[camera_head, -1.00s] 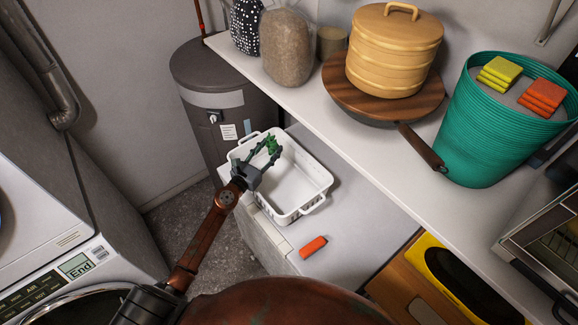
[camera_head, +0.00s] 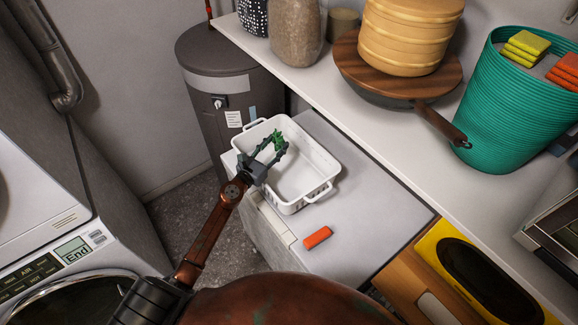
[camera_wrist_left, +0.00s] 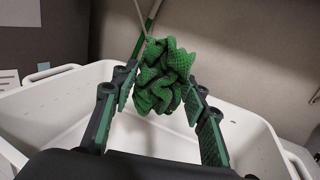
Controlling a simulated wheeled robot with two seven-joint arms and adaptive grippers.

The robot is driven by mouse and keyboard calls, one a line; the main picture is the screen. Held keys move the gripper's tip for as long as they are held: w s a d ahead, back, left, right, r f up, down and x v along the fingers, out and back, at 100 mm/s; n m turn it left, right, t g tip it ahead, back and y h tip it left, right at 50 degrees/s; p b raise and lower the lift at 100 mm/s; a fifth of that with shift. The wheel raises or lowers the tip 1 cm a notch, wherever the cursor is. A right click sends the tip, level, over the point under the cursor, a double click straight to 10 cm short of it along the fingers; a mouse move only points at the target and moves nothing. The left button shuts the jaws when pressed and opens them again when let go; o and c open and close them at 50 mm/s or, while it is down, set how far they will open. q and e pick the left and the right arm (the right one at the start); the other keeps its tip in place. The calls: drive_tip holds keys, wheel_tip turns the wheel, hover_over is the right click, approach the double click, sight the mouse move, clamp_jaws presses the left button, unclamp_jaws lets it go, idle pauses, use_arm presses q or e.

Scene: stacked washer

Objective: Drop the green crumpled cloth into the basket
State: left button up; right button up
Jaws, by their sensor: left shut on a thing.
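The green crumpled cloth (camera_head: 278,137) is small and bunched, held between the fingertips of my left gripper (camera_head: 275,148). In the left wrist view the cloth (camera_wrist_left: 163,76) fills the space between the two fingers of the left gripper (camera_wrist_left: 162,90). The white basket (camera_head: 322,165) is an open rectangular tub with handles at its ends, standing on a light surface. The gripper and cloth appear over the left part of the basket. In the left wrist view the basket's wall (camera_wrist_left: 45,110) shows behind and below the fingers. My right gripper is not in view.
An orange block (camera_head: 317,237) lies on the light surface in front of the basket. A grey cylinder (camera_head: 225,90) stands behind left.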

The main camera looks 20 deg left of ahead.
use_arm(q)
drive_tip(key=o, duration=1.2)
drive_tip(key=shift+s, duration=0.1)
drive_tip(key=s, duration=0.4)
drive_tip(key=s+a, duration=0.1)
drive_tip(key=s, duration=0.3)
drive_tip(key=s+a, duration=0.1)
drive_tip(key=s, duration=0.2)
drive_tip(key=shift+s, duration=0.4)
drive_tip(key=shift+a+r, duration=0.1)
